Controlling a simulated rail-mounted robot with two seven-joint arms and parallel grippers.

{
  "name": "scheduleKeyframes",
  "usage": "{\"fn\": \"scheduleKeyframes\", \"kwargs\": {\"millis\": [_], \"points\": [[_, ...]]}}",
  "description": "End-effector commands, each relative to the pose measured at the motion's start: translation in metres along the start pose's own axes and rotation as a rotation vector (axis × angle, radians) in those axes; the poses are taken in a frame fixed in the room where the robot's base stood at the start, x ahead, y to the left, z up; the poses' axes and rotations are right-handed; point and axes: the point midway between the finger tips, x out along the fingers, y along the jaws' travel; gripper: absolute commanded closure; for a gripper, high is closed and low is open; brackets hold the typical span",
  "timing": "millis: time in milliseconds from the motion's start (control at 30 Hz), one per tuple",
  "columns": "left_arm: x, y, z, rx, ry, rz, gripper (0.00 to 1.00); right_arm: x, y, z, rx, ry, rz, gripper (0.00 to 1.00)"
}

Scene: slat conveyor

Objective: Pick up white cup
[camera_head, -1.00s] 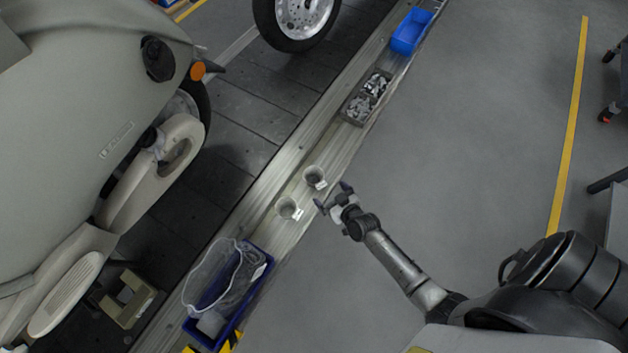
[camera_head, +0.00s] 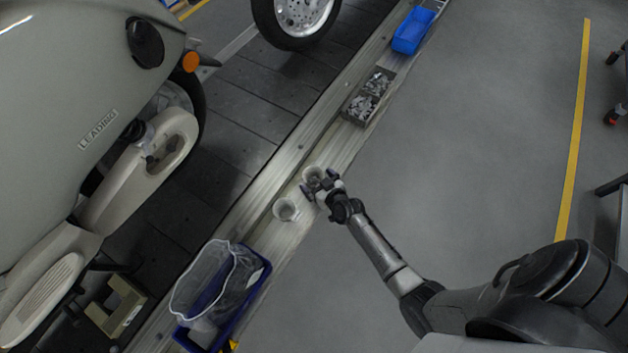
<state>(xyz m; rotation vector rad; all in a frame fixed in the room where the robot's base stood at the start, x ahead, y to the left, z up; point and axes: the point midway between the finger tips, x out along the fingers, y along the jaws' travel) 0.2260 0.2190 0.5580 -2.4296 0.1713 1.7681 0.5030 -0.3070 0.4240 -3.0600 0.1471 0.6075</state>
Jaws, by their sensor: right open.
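Two pale cups stand on the metal ledge beside the conveyor in the head view. The nearer white cup (camera_head: 285,210) stands just left of my right gripper and is fully visible. The farther white cup (camera_head: 313,173) is right at my right gripper (camera_head: 317,189) and is partly covered by it. My right gripper is open, its fingers at the near side of the farther cup; I cannot tell whether they touch it. My left gripper is not in view.
A blue bin (camera_head: 255,285) with a clear plastic bag stands on the ledge below the cups. Farther up are a grey divided tray of small parts (camera_head: 356,112) and a blue tray (camera_head: 413,31). A scooter (camera_head: 60,120) fills the left.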

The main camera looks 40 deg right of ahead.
Motion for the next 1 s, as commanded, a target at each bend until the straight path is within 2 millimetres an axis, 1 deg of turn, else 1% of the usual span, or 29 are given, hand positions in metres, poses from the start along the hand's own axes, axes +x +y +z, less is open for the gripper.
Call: {"fn": "scheduleKeyframes", "kwargs": {"millis": [167, 600, 667, 700, 1000], "points": [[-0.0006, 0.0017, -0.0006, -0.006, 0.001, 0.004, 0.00, -0.0003, 0.0000, -0.0002, 0.000, -0.001, 0.000, 0.00], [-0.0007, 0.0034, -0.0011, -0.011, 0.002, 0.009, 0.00, -0.0005, 0.0002, -0.0001, 0.000, 0.000, 0.000, 0.41], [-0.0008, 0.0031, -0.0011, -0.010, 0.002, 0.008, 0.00, -0.0005, 0.0002, -0.0004, 0.000, 0.000, 0.000, 0.45], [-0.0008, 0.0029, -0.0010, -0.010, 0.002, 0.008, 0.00, -0.0005, 0.0002, -0.0004, 0.000, 0.000, 0.000, 0.49], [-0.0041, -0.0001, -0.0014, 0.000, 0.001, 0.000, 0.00, -0.0021, 0.0002, -0.0042, 0.000, 0.000, 0.000, 0.49]]}}
